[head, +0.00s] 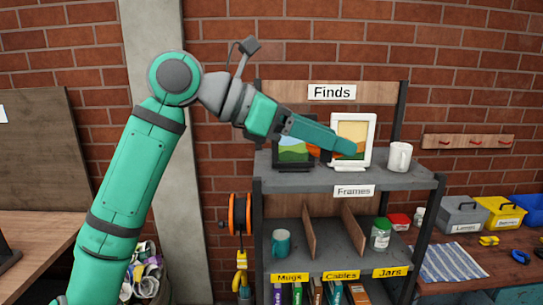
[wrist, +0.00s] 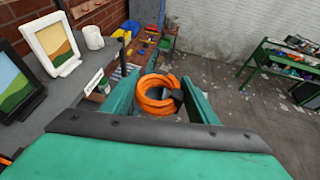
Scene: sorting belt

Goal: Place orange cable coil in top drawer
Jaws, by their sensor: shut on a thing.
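The orange cable coil (wrist: 145,103) shows in the wrist view between the two green fingers of my gripper (wrist: 162,97), with a dark band on its right side. My gripper is shut on it and holds it up in the air. In the head view my gripper (head: 345,147) is in front of the shelf's upper level, before the white picture frame. I cannot make out a top drawer in either view.
The shelf unit (head: 352,188) holds a dark frame (head: 292,155), a white frame (head: 369,130) and a white mug (head: 399,157) on its upper level. Below are labelled compartments with a teal mug (head: 281,243) and a jar (head: 380,236). A workbench with bins (head: 462,214) stands right. Open floor (wrist: 235,105) lies beyond.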

